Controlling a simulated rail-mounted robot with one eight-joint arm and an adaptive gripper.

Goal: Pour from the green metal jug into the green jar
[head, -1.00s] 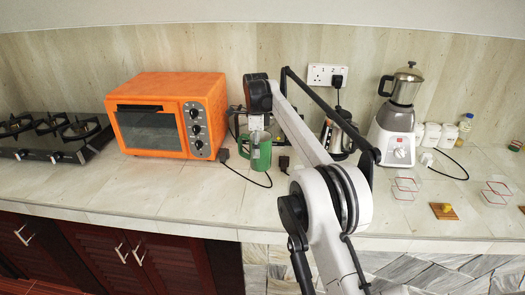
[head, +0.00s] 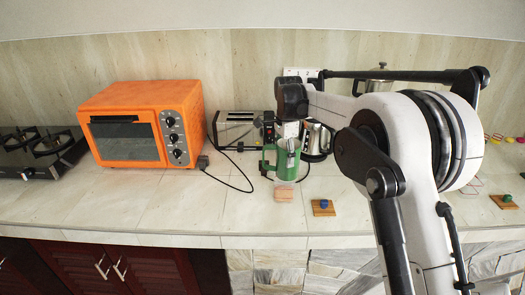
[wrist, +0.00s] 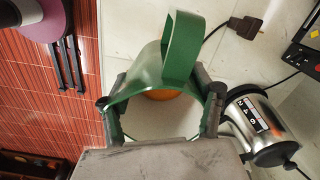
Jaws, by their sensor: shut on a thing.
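The green metal jug (head: 284,163) is held by my gripper (head: 288,142) over the counter's front middle. It looks roughly upright in the head view; whether its base touches the counter is unclear. In the wrist view the gripper's fingers (wrist: 162,107) are shut on both sides of the jug (wrist: 147,72), its green handle strip pointing away. An orange patch shows inside or behind it; I cannot tell which. I cannot pick out a separate green jar in either view.
A toaster (head: 237,129), silver kettle (head: 317,139) and orange oven (head: 145,124) stand behind. Black cables cross the counter. Free counter lies front left.

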